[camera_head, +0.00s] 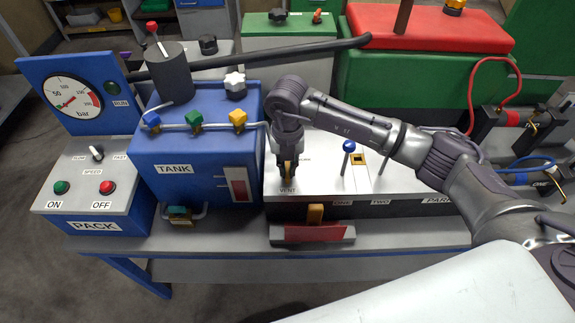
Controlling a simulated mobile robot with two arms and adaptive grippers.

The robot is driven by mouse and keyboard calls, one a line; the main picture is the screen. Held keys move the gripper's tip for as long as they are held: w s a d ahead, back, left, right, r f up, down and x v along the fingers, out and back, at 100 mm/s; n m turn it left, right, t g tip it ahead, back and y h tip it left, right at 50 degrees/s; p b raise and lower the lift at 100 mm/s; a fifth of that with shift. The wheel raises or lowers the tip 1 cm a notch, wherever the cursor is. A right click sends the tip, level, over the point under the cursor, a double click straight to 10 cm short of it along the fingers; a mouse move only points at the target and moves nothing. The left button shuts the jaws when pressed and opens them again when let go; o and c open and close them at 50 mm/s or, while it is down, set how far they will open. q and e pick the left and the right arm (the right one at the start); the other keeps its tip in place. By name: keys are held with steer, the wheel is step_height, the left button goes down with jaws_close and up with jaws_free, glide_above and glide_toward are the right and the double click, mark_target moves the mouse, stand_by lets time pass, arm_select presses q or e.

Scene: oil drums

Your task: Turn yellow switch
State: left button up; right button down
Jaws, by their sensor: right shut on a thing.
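My right gripper (287,178) reaches in from the right and points down at the VENT label on the grey panel box (410,183). It is shut on a small yellow switch (288,169), of which only a sliver shows between the fingers. The fingers hide the rest of it, so its turn angle cannot be told. My left gripper is not in view.
A blue-knobbed lever (348,146) stands right of the gripper. A red and grey pedal (308,233) sits below. The blue TANK box (195,160) with coloured valves and the PACK gauge unit (85,205) stand left. A dark bar (270,55) runs behind.

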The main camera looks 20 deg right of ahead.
mark_target(288, 170)
steer(key=shift+w+r, duration=0.1)
steer(key=c, duration=1.2)
jaws_free()
step_height(288, 170, up, 12)
